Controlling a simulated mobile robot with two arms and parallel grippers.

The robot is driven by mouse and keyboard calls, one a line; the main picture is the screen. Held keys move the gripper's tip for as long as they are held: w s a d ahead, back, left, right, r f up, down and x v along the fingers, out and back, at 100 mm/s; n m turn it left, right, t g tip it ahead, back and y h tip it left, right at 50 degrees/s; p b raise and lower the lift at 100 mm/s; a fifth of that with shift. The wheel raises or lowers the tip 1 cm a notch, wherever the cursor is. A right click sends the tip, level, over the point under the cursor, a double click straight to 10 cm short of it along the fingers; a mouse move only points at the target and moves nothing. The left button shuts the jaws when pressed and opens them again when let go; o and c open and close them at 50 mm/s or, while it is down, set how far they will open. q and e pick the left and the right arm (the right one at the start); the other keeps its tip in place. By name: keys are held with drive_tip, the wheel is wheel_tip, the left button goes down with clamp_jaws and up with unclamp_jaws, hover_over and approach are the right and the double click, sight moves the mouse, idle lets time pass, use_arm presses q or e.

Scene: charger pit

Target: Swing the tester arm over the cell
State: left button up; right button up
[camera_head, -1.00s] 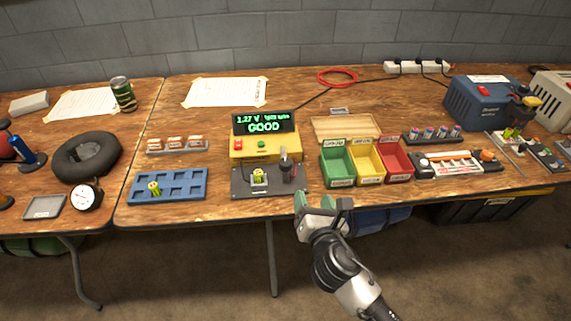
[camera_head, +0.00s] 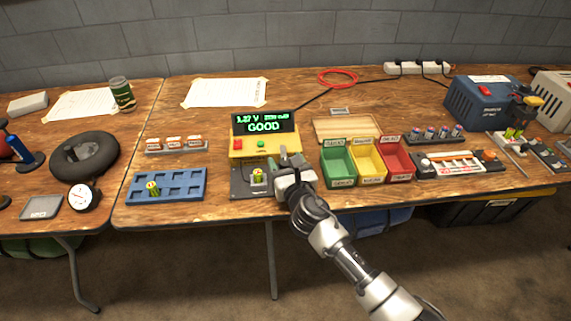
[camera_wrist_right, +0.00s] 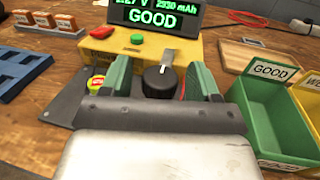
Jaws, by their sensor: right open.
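The yellow tester (camera_head: 264,147) has a lit display (camera_head: 264,123) that reads GOOD. On its dark base plate, a green and yellow cell (camera_head: 257,177) stands in a holder. The tester arm is a black knob (camera_wrist_right: 160,82) with a grey lever (camera_wrist_right: 167,57) that points back toward the yellow box, not over the cell. The cell (camera_wrist_right: 97,84) shows left of the knob, partly hidden by a finger. My right gripper (camera_head: 285,160) is open, its green fingers on either side of the knob; contact cannot be told. My left gripper is out of view.
Right of the tester stand green (camera_head: 338,168), yellow (camera_head: 367,165) and red (camera_head: 396,162) bins. A blue tray (camera_head: 168,186) with one cell lies to the left. A rack of orange-and-white packs (camera_head: 175,146) sits behind it.

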drive_tip(key=shift+w, duration=0.1)
clamp_jaws()
idle(0.3)
